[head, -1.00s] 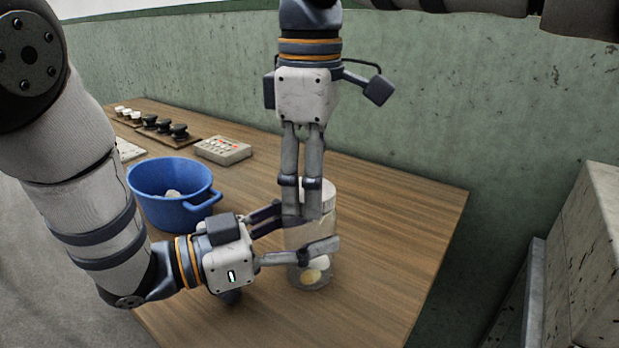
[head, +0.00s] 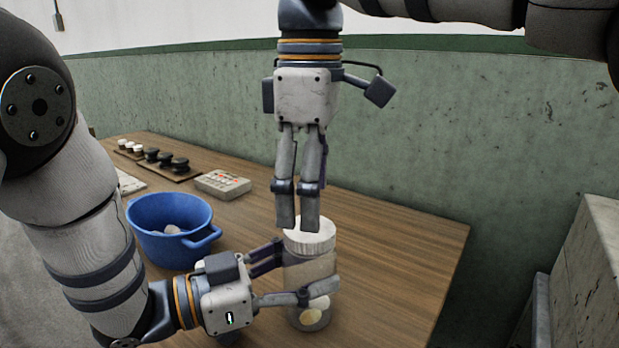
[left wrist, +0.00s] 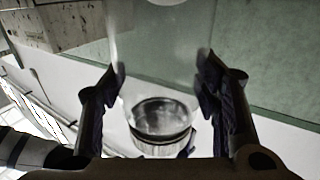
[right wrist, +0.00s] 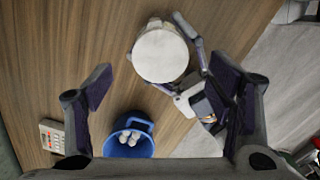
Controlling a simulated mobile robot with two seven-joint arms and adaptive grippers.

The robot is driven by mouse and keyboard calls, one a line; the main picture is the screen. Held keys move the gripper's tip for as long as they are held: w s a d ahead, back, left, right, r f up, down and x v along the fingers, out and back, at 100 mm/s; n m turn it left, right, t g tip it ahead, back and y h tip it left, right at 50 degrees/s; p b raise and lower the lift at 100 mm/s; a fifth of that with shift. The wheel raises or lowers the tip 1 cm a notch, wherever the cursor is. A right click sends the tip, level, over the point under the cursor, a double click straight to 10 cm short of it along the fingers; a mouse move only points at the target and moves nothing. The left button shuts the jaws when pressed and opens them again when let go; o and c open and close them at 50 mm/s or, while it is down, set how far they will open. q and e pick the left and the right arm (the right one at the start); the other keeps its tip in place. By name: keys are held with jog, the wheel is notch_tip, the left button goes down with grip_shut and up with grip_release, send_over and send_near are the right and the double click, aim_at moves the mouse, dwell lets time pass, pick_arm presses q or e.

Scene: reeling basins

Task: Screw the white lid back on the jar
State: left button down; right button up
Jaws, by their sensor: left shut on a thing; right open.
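The clear jar (head: 311,317) stands upright near the table's front, with pale, rounded things inside at its bottom. The white lid (head: 312,236) sits on top of the jar, and it shows from above in the right wrist view (right wrist: 160,55). I cannot tell how tightly it is on. My left gripper (head: 308,274) is shut on the jar's body, below the lid; in the left wrist view the jar (left wrist: 155,60) is between its fingers. My right gripper (head: 297,226) is open and empty, pointing down just above the lid.
A blue pot (head: 165,240) with pale things inside stands left of the jar. Behind it are a button box (head: 222,185) and a board (head: 178,173) with dark knobs. The tabletop (head: 400,250) right of the jar is clear. A green wall (head: 450,130) rises behind.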

jog(key=shift+r, duration=1.8)
pick_arm(q)
jog(key=shift+c, duration=2.4)
grip_release()
jog(key=v, duration=1.2)
